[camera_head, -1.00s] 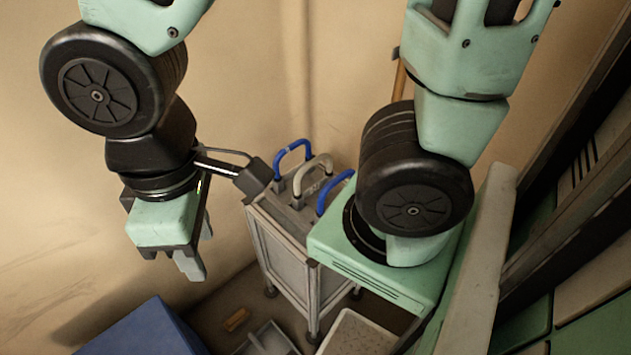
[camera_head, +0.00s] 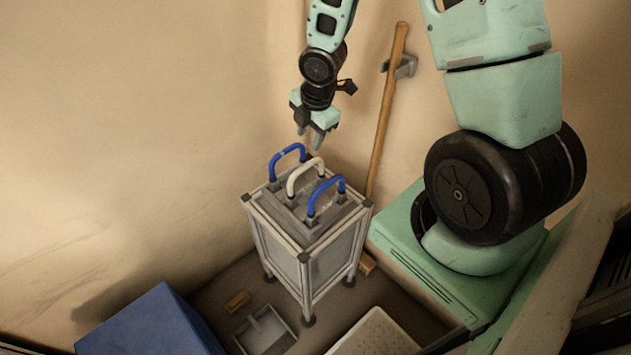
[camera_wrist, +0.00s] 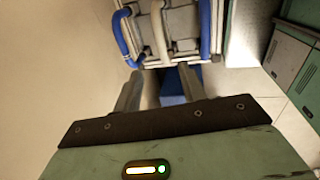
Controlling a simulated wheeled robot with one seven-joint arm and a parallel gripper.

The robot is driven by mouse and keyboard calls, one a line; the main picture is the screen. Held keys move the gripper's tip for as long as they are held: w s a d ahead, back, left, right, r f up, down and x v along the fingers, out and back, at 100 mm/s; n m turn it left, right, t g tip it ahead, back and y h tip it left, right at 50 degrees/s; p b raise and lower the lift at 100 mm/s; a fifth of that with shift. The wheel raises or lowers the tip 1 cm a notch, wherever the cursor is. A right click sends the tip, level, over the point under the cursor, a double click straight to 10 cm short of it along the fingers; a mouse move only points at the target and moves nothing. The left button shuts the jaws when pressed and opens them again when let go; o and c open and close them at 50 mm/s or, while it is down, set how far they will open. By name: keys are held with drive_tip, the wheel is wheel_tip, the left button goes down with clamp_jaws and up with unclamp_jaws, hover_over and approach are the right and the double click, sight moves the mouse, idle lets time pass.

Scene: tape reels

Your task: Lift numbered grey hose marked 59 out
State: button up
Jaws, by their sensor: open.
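In the wrist view the grey hose (camera_wrist: 158,34) lies beyond the fingertips, between the left blue hose (camera_wrist: 123,38) and the right blue hose (camera_wrist: 206,28). My gripper (camera_head: 311,137) is open and empty, pointing down above the back of the cart, apart from the hoses. Its two fingers (camera_wrist: 160,84) are spread in the wrist view.

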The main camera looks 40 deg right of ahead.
sight(305, 166)
drive_tip(key=f, duration=0.3)
drive_tip(key=w+f, duration=0.1)
drive_tip(key=f, duration=0.2)
drive_tip(key=w+f, duration=0.1)
drive_tip(key=f, duration=0.3)
drive_tip(key=shift+f, duration=0.1)
drive_tip(key=shift+w+f+p, duration=0.25)
drive_tip(key=shift+f+p, duration=0.25)
drive_tip(key=shift+f, duration=0.8)
drive_tip(key=shift+w+f+p, duration=0.2)
drive_tip(key=shift+f+p, duration=0.25)
drive_tip(key=shift+f, duration=0.85)
clamp_jaws()
